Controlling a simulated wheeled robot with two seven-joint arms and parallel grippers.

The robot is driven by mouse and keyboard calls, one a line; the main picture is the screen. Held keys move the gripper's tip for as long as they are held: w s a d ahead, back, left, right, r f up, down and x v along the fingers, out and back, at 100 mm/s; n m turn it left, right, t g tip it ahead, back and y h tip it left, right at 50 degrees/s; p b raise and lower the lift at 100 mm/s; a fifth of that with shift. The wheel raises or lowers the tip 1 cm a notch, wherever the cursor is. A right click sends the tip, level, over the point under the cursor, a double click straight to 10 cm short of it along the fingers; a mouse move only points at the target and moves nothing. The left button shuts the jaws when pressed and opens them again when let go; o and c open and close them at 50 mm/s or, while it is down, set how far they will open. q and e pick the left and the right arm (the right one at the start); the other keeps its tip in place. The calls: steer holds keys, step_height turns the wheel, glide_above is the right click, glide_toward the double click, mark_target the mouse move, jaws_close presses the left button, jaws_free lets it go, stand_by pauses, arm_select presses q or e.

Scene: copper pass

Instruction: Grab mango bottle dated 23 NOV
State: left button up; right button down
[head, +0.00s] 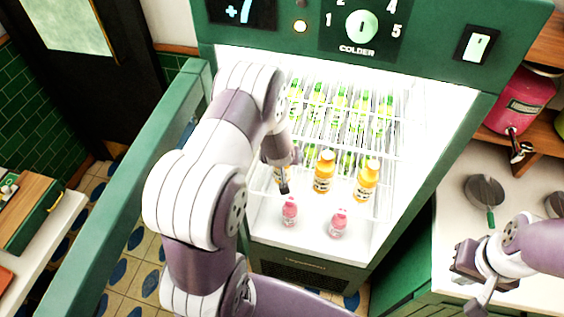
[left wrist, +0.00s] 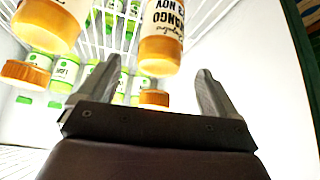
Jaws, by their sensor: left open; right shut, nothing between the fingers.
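Orange mango bottles stand in the lit fridge. In the head view one is in the middle (head: 324,172), one on the right (head: 366,182), and one on the left is mostly hidden behind my left gripper (head: 284,185). In the left wrist view, which is upside down, my left gripper (left wrist: 160,66) is open, with a mango bottle (left wrist: 160,28) ahead between its fingertips. Its label reads MANGO and NOV; the day number is cut off and not clearly legible. Another orange bottle (left wrist: 50,20) is at upper left. My right gripper (head: 472,268) is shut and empty by the counter.
Two small pink bottles (head: 290,211) (head: 339,222) stand in front of the mango bottles. Several green-labelled bottles (head: 338,108) stand on the wire shelf behind. The open green fridge door (head: 90,235) is at left. The white counter (head: 455,215) on the right holds dark round tools (head: 484,190).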

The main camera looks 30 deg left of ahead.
arm_select(q)
steer(key=x, duration=0.4)
steer(key=shift+f, duration=0.15)
steer(key=shift+s, duration=0.1)
steer(key=c, duration=1.4)
steer(key=shift+c, duration=0.2)
